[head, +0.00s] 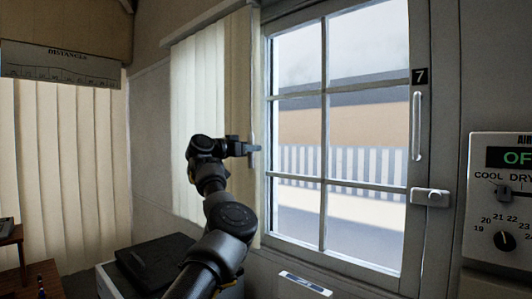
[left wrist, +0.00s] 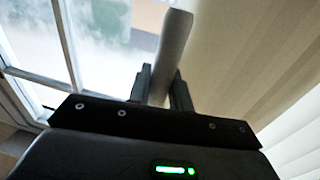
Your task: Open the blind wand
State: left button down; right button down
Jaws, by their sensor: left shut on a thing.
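The blind wand (head: 253,137) is a thin pale upright rod at the right edge of the vertical blind (head: 198,110), beside the window. My left gripper (head: 254,148) reaches it from the left and is shut on it. In the left wrist view the wand (left wrist: 172,48) is a light grey rod with a rounded end, slightly tilted, between the two dark fingers of the left gripper (left wrist: 160,90). The blind's pale slats are gathered to the left of the window. My right gripper is not in view.
The window (head: 325,140) has a white frame, with a white latch (head: 430,197) at right. A control panel (head: 503,195) is at the far right. A dark flat case (head: 155,262) lies below my left arm. Another blind (head: 60,170) hangs at far left.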

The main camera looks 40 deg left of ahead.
pick_arm(q)
jog(key=shift+a+p, duration=0.65)
jog(key=shift+a, duration=1.55)
jog(key=c, duration=1.3)
grip_release()
jog(key=s+a+b, duration=0.1)
jog(key=s+b, duration=0.6)
jog(key=s, duration=0.4)
jog(key=shift+a, duration=0.15)
jog(key=shift+w, duration=0.15)
